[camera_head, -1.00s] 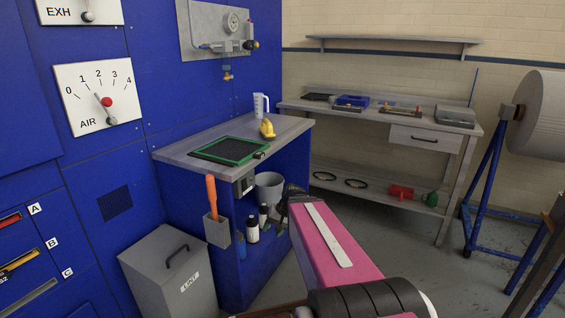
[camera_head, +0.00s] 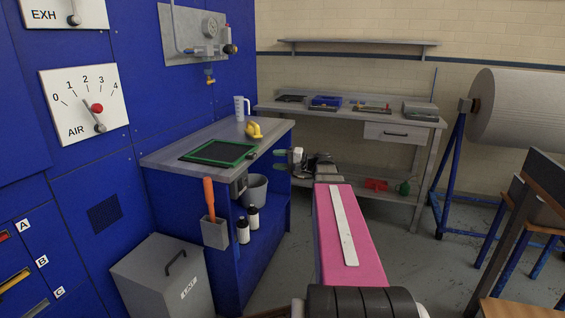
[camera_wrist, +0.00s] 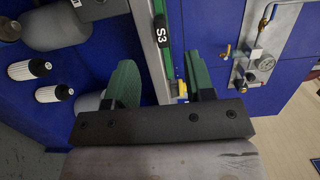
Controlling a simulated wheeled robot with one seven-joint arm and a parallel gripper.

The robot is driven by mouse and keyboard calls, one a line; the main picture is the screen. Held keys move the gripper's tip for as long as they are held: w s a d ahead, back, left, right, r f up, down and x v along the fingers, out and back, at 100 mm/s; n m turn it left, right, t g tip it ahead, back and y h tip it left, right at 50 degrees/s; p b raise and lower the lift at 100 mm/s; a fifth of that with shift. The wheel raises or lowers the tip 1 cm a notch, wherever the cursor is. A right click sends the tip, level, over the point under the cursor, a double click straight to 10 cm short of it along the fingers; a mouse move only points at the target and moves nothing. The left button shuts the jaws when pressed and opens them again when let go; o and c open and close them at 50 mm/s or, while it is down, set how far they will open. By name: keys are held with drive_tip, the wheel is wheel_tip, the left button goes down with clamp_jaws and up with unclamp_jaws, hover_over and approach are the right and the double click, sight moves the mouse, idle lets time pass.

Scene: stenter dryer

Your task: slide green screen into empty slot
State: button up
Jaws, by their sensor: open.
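The green-framed screen (camera_head: 218,152), with dark mesh, lies flat on the grey bench top in the head view. In the wrist view its green edge (camera_wrist: 168,60) and a black tab marked S3 (camera_wrist: 160,28) show beyond my fingers. My gripper (camera_head: 281,160) is open and empty, just right of the bench edge and apart from the screen. Its green-padded fingers (camera_wrist: 162,85) show in the wrist view, with the screen edge in line with the gap. The slots at lower left are marked A, B and C. A holds red and B (camera_head: 14,281) yellow; C (camera_head: 38,307) looks grey and is partly cut off.
A yellow object (camera_head: 254,130) and a clear jug (camera_head: 241,108) stand at the bench's back. A holder with an orange handle (camera_head: 209,196) hangs on the bench front. A grey lint bin (camera_head: 165,280) stands before the machine. A back table (camera_head: 345,115) carries several items.

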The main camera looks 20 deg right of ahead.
sight(253, 158)
drive_tip(key=x, duration=0.9)
drive_tip(key=shift+c, duration=0.3)
clamp_jaws()
drive_tip(key=shift+s+a+v, duration=0.1)
drive_tip(key=shift+s+v, duration=0.05)
drive_tip(key=shift+v, duration=0.75)
drive_tip(key=shift+s+a+v, duration=0.1)
drive_tip(key=shift+s+v, duration=0.05)
drive_tip(key=shift+v, duration=0.75)
drive_tip(key=shift+s+a+v, duration=0.1)
drive_tip(key=shift+s+v, duration=0.05)
drive_tip(key=shift+v, duration=0.75)
drive_tip(key=shift+o, duration=0.2)
unclamp_jaws()
drive_tip(key=shift+d, duration=0.2)
